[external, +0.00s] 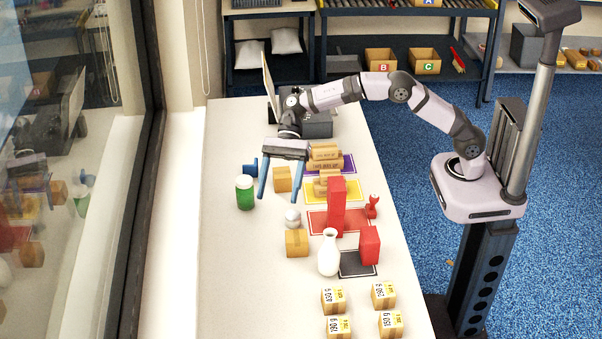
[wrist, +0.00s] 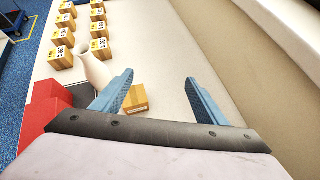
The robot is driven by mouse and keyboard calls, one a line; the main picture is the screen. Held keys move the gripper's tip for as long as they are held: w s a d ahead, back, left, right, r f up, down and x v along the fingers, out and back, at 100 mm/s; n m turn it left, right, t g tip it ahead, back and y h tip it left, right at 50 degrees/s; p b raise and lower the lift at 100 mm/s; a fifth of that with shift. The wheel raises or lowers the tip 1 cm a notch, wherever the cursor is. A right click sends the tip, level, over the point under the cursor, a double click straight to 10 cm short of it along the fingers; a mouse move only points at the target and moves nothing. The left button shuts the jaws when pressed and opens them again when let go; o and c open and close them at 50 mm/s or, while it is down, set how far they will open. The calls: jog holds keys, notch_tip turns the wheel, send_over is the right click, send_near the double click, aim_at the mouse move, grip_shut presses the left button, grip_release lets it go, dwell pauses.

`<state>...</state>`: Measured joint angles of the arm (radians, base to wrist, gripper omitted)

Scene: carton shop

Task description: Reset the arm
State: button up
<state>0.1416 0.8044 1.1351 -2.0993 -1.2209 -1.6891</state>
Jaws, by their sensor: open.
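My gripper (external: 280,186) is open and empty, its two blue fingers apart above the left part of the table. It also shows in the wrist view (wrist: 158,88), where a small brown carton (wrist: 136,99) appears beyond and below the fingers. In the external view my arm reaches from its base on the right across the far part of the table. The gripper hangs near a green jar (external: 245,192) and a brown carton (external: 282,179). Nothing is between the fingers.
The table (external: 232,290) holds red blocks (external: 337,205), a white vase (external: 328,254), a white round item (external: 292,218), a red stamp-like item (external: 373,206) and several labelled cartons (external: 333,299). Purple, yellow, red and black mats lie on it. A window stands left. The table's left front is clear.

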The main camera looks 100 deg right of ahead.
jog(key=w+d+r+m+t+h+p, duration=0.1)
jog(key=w+d+r+m+t+h, duration=0.2)
jog(key=m, duration=0.5)
jog(key=w+d+r+m+t, duration=0.1)
jog(key=w+r+m+t, duration=0.2)
jog(key=r+m+t, duration=0.45)
jog(key=s+d+f+m+g+h+p, duration=0.1)
jog(key=s+d+f+m+g+h, duration=0.1)
jog(key=s+d+f+m+h, duration=0.5)
jog(key=s+d+f+m+g+h, duration=0.15)
jog(key=s+d+m, duration=0.25)
jog(key=m, duration=0.8)
jog(key=s+a+f+m+g, duration=0.1)
jog(key=s+f+m+g, duration=0.2)
jog(key=s, duration=0.7)
jog(key=s+a+f+m+g, duration=0.1)
jog(key=s+f+m+g, duration=0.3)
jog(key=s, duration=0.7)
jog(key=s+a+f+m+g, duration=0.1)
jog(key=s+f+m+g, duration=0.2)
jog(key=s+m, duration=0.4)
jog(key=s+y+p, duration=0.1)
jog(key=s, duration=0.3)
jog(key=shift+s+f+m+g, duration=0.25)
jog(key=shift+f+m+g, duration=0.05)
jog(key=shift+f+m, duration=0.1)
